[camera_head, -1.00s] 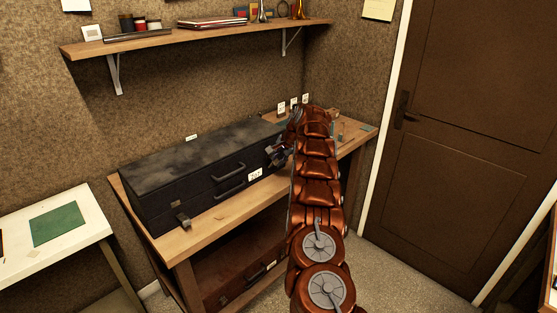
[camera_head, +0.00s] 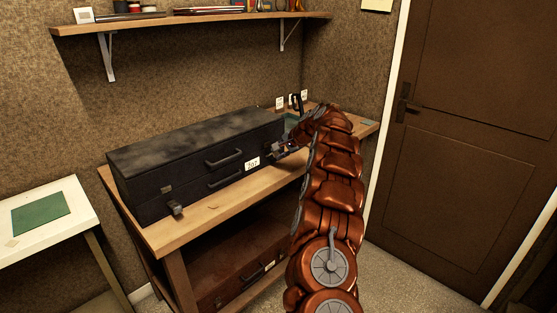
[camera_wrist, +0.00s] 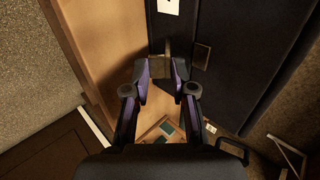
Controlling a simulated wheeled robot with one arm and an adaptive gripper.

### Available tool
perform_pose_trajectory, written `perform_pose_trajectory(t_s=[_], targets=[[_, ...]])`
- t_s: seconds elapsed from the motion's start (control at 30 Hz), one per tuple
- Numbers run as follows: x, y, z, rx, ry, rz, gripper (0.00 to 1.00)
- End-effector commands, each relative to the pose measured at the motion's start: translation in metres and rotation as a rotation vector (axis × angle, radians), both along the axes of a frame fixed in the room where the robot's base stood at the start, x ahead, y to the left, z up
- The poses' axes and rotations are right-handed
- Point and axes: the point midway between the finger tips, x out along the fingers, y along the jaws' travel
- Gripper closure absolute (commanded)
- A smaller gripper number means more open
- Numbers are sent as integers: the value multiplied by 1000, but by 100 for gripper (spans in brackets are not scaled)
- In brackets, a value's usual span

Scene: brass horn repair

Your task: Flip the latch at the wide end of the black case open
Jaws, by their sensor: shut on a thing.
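The long black case (camera_head: 190,150) lies closed on the wooden bench, with two handles and a white label on its front. A latch (camera_head: 176,208) sticks out from its front near the left end. My gripper (camera_head: 279,150) is at the front near the right end, partly hidden by my arm. In the wrist view my gripper (camera_wrist: 163,82) has its fingertips closed around the tab of the right-end latch (camera_wrist: 168,49), which stands out from the case front. A small catch plate (camera_wrist: 201,54) is on the case wall beside it. Fingertip contact is hard to see.
The wooden bench (camera_head: 215,213) has a bare strip in front of the case. A second case (camera_head: 240,283) lies on its lower shelf. A wall shelf (camera_head: 190,22) hangs above, and a white table (camera_head: 75,235) stands at left. A brown door (camera_head: 465,130) is at right.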

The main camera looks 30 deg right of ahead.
Motion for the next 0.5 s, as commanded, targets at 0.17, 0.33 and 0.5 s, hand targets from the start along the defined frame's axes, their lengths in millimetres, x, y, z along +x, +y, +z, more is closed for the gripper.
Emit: perform_pose_trajectory(t_s=[0.17, 0.33, 0.5], targets=[[-3, 0, -12, 19, -78, 1, 100], [-6, 1, -20, 39, -151, 2, 100], [-8, 0, -25, 57, -232, 1, 100]])
